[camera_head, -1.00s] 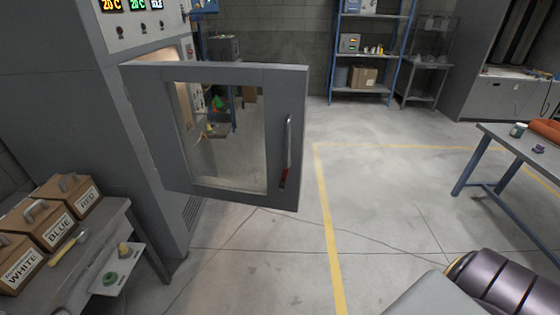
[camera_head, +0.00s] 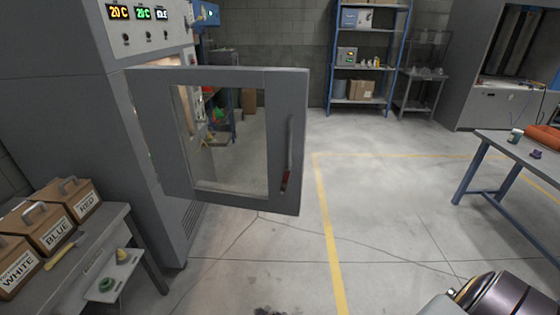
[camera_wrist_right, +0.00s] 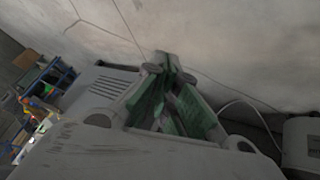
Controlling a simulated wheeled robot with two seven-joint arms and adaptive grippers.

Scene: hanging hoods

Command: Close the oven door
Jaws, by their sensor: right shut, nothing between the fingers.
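The grey oven door (camera_head: 285,110) with a glass window stands open in the head view, swung out from the tall grey oven (camera_head: 60,100) on the left. Its vertical handle (camera_head: 289,150) is near the door's right edge. My right gripper (camera_wrist_right: 168,65) shows in the right wrist view, with its fingers together and nothing held. It is over bare floor, apart from the door. Part of my right arm shows at the bottom right of the head view. My left gripper is not in view.
A bench with labelled boxes (camera_head: 75,195) stands at lower left. A table (camera_head: 510,150) with blue legs is at right. Shelves (camera_head: 365,60) stand at the back. The floor (camera_head: 390,200) in front of and right of the door is mostly clear.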

